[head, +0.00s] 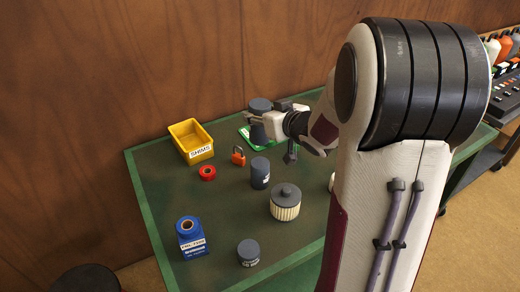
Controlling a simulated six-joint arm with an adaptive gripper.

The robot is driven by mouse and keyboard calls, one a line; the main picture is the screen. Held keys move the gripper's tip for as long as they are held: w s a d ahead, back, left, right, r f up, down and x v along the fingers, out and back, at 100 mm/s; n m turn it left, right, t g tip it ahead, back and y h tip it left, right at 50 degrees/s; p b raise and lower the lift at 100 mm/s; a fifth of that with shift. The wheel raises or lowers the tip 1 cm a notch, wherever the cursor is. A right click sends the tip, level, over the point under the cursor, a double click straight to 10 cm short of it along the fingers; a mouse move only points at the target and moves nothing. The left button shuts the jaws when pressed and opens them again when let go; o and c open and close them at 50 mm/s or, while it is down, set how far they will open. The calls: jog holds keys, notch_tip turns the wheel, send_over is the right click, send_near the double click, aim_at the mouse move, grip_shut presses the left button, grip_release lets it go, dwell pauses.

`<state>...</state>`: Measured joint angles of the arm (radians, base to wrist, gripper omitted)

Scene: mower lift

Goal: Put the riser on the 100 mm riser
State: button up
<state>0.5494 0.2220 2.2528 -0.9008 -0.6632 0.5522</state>
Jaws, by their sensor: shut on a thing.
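My gripper (279,123) is at the back of the green table, shut on a dark grey cylindrical riser (260,105). The riser is upright, and the gripper comes at it from the right, hiding part of it. Grey cylinder surface (258,133) also shows just below, over a green pad (244,134). I cannot tell whether this is a second riser or whether the two touch. A taller dark grey riser (260,173) with a white label stands mid-table. A short dark grey riser (248,253) stands near the front. Their label sizes are too small to read.
A yellow SHIMS bin (191,141) stands at the back left. Bare table (165,185) shows at left. My arm covers the right side.

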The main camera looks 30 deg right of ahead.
aim_at(265, 142)
jog(key=shift+f, duration=2.7)
jog(key=shift+f, duration=0.15)
jog(key=shift+f, duration=1.75)
jog(key=shift+f, duration=0.15)
jog(key=o, duration=1.4)
jog(key=shift+o, duration=0.2)
jog(key=shift+s+r, duration=0.35)
jog(key=shift+s, duration=0.1)
jog(key=v, duration=1.1)
